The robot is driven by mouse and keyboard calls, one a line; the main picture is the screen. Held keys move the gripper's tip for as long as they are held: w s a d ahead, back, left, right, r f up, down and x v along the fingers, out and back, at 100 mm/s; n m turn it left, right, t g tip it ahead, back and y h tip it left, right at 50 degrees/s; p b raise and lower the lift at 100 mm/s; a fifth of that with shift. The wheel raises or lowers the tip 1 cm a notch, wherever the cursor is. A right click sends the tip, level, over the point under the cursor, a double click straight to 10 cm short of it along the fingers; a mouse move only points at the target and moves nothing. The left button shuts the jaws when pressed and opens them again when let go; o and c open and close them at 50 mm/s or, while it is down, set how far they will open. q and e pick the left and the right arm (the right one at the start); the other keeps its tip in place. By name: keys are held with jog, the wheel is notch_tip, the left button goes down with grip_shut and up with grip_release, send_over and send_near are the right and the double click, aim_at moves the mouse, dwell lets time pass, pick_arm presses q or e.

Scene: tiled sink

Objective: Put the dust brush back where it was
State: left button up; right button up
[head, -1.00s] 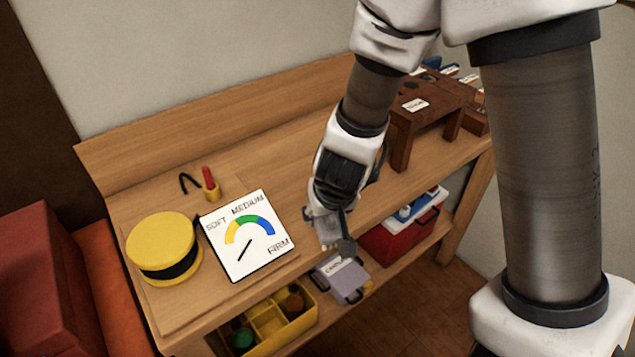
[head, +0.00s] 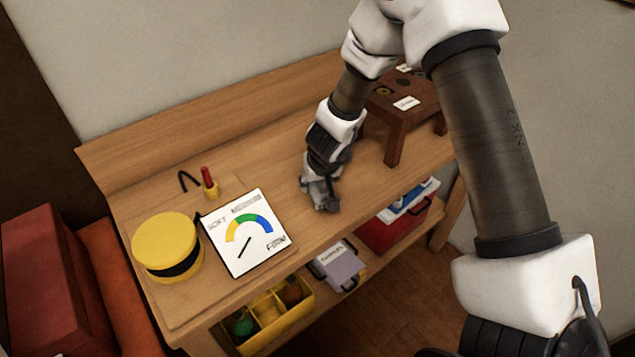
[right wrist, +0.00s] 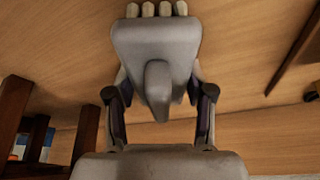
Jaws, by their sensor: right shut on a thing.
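The dust brush is a grey block with a rounded grip and pale tan bristle tufts at one end, seen in the right wrist view (right wrist: 155,45). My right gripper (right wrist: 158,95) is shut on it, with one finger on each side. In the head view my right gripper (head: 322,178) holds the brush (head: 325,199) low over the wooden bench top (head: 275,180), right of the dial board. I cannot tell whether the brush touches the wood. My left gripper is not in view.
A dark wooden rack (head: 394,135) stands right of my gripper. Below are a yellow caddy (head: 268,330), lilac box (head: 338,272) and red box (head: 385,235). Bench top behind is clear.

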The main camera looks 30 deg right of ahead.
jog(key=shift+f, duration=0.15)
jog(key=o, duration=1)
jog(key=shift+c, duration=0.2)
jog(key=shift+o, duration=0.8)
jog(key=shift+r, duration=0.4)
jog(key=p+v, duration=0.6)
jog(key=v, duration=0.5)
jog(key=shift+r, duration=0.3)
jog(key=shift+s, duration=0.15)
